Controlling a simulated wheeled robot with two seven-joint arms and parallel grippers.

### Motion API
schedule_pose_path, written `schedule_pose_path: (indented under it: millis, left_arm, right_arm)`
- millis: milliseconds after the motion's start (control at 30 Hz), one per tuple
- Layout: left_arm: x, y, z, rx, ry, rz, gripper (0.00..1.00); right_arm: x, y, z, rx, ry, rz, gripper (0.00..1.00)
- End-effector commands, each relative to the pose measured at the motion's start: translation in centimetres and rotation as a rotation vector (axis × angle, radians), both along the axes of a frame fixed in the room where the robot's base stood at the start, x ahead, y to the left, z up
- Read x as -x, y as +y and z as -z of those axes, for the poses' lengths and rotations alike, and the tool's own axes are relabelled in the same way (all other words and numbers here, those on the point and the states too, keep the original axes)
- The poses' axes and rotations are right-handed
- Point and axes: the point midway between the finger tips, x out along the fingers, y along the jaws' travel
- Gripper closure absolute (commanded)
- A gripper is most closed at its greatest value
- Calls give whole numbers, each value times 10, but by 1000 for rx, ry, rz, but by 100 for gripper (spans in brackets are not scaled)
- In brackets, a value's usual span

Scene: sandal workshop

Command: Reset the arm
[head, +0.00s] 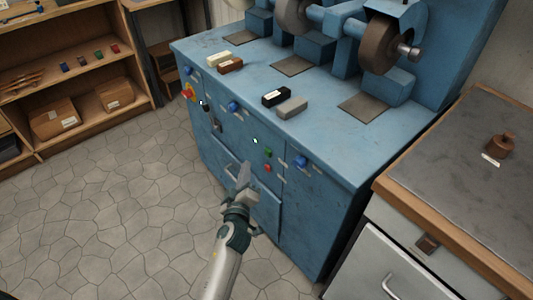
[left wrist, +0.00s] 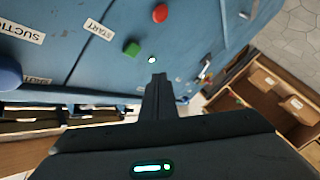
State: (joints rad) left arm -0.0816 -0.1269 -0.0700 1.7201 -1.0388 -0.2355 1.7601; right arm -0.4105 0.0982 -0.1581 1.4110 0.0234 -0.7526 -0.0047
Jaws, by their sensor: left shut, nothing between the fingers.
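My left gripper (head: 244,174) is shut and empty in front of the blue machine's front panel in the head view. In the left wrist view its closed fingers (left wrist: 158,82) point toward the panel, near a small lit lamp (left wrist: 152,60). A green button (left wrist: 131,48) beside a START label and a red button (left wrist: 160,13) are close by; I cannot tell how far the fingertips are from the panel. The head view also shows the green button (head: 268,153), the red button (head: 268,167) and the lit lamp (head: 255,141). My right gripper is not in view.
The blue machine (head: 330,215) carries grinding wheels (head: 380,45) and several small blocks on its top. A wood-edged bench (head: 450,130) stands at the right. A wooden shelf (head: 85,75) with cardboard boxes is at the left. The stone floor (head: 110,200) at the left is clear.

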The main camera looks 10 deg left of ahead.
Motion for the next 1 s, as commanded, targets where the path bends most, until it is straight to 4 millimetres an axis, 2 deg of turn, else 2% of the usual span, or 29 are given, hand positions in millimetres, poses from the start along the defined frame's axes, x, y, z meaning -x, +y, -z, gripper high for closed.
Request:
schedule_pose_path:
  millis: [433,567,667,767,867,1000]
  left_arm:
    - [0,0,1,-1,2,0,100]
    - [3,-1,9,-15,22,6,100]
    - [10,-2,27,-49,66,19,100]
    - [22,-5,56,-106,140,44,100]
    - [43,-7,96,-186,237,84,100]
    - [84,-10,160,-313,397,171,100]
  right_arm:
    - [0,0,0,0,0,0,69]
    - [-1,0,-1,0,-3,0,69]
    - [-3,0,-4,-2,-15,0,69]
    - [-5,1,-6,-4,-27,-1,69]
    - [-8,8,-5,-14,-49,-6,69]
    - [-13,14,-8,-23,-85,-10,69]
